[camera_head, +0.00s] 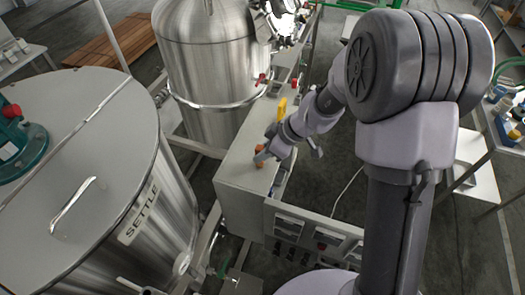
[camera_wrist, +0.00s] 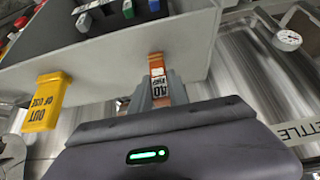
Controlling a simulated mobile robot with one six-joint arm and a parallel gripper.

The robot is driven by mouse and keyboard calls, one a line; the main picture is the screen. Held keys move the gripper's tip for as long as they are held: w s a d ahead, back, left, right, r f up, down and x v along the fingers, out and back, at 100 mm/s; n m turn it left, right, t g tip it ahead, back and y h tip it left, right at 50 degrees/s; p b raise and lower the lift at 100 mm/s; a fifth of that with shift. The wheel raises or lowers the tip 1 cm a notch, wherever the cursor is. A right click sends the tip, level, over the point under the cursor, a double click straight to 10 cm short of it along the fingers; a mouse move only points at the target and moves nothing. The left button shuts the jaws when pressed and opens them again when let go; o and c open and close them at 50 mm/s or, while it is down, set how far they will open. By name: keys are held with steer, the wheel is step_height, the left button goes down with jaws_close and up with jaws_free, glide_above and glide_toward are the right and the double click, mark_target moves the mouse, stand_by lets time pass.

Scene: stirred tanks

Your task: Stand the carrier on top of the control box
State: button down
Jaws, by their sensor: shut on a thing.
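The control box (camera_head: 240,172) has a pale grey top and stands between the tanks in the head view. My gripper (camera_head: 263,156) is low over its top. In the wrist view my gripper (camera_wrist: 158,92) is shut on an orange labelled piece (camera_wrist: 157,68). Its lower part is hidden between the fingers. A grey panel edge (camera_wrist: 110,66) lies just behind it. I cannot tell whether the orange piece is part of the carrier or whether it touches the panel. No separate carrier is clearly recognisable.
A yellow "out of use" piece (camera_wrist: 46,101) is beside my gripper and shows in the head view (camera_head: 281,108). The SETTLE tank (camera_head: 150,240) stands close on the left, another steel tank (camera_head: 210,60) behind. Dark fittings with white labels (camera_head: 290,222) are at the box's front.

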steer(key=shift+f, duration=0.25)
steer(key=c, duration=1.3)
jaws_free()
steer(key=shift+r, duration=0.1)
steer(key=shift+o, duration=0.2)
